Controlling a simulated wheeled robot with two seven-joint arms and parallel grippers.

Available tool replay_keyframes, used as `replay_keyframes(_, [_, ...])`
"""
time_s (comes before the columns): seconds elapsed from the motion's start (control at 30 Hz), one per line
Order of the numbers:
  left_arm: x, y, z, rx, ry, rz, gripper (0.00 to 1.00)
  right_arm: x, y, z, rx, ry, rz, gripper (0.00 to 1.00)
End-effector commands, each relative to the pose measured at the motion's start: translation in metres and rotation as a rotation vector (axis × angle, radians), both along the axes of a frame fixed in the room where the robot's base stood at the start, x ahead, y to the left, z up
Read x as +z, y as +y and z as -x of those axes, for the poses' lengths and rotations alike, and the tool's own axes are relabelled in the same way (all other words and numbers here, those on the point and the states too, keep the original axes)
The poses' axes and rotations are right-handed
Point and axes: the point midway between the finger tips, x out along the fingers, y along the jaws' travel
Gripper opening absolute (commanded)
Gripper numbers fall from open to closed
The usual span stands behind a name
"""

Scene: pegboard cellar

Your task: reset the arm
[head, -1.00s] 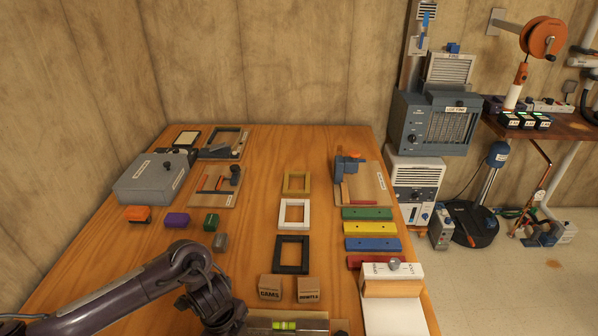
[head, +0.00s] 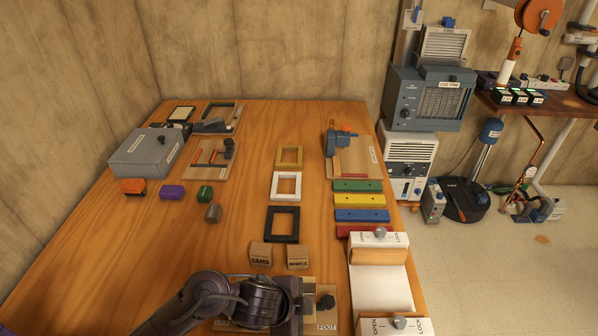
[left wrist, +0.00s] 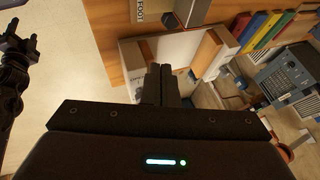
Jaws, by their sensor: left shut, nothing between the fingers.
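My left arm comes in along the bottom of the head view. Its dark hand (head: 288,298) is over the near end of the wooden table (head: 110,235), covering part of a board labelled FOOT (head: 327,326). In the left wrist view the two black fingers of my left gripper (left wrist: 161,72) are together, with nothing between them. They point toward a white panel with wooden bars (left wrist: 172,47); whether they touch it I cannot tell.
Two small boxes (head: 261,254) stand just beyond the hand. A white panel with LOCK labels (head: 380,285) lies to its right. Black (head: 282,224), white and yellow frames, coloured bars (head: 362,215) and a grey box (head: 148,152) lie farther back. Bare wood shows at the left.

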Motion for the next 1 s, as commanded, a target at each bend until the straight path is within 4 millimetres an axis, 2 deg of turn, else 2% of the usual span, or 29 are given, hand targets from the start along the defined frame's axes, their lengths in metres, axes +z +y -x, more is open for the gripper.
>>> replay_keyframes(0.07, [0.021,-0.007,0.001,0.151,-0.009,0.085,0.0,0.0,-0.004,0.005,0.001,0.007,0.006,0.57])
replay_keyframes(0.13, [0.038,0.004,-0.003,0.327,-0.002,0.144,0.0,-0.001,-0.006,0.007,0.0,0.009,0.008,0.57])
replay_keyframes(0.2, [0.05,0.028,-0.003,0.51,0.026,0.18,0.0,0.0,-0.008,0.006,0.0,0.009,0.009,0.57])
replay_keyframes(0.3, [0.055,0.065,0.003,0.728,0.083,0.198,0.0,0.0,-0.008,0.006,-0.001,0.009,0.01,0.57])
replay_keyframes(0.5, [0.053,0.127,0.029,1.033,0.201,0.189,0.0,-0.001,-0.008,0.005,-0.002,0.008,0.01,0.57])
replay_keyframes(0.7, [0.047,0.174,0.063,1.256,0.311,0.163,0.0,0.0,-0.007,0.004,-0.002,0.006,0.008,0.57])
replay_keyframes(0.9, [0.042,0.209,0.099,1.433,0.415,0.133,0.0,0.0,-0.003,0.003,-0.003,0.004,0.004,0.57])
replay_keyframes(1.0, [0.015,0.206,0.089,1.421,0.415,0.124,0.0,-0.001,-0.001,0.002,-0.004,0.004,0.001,0.57])
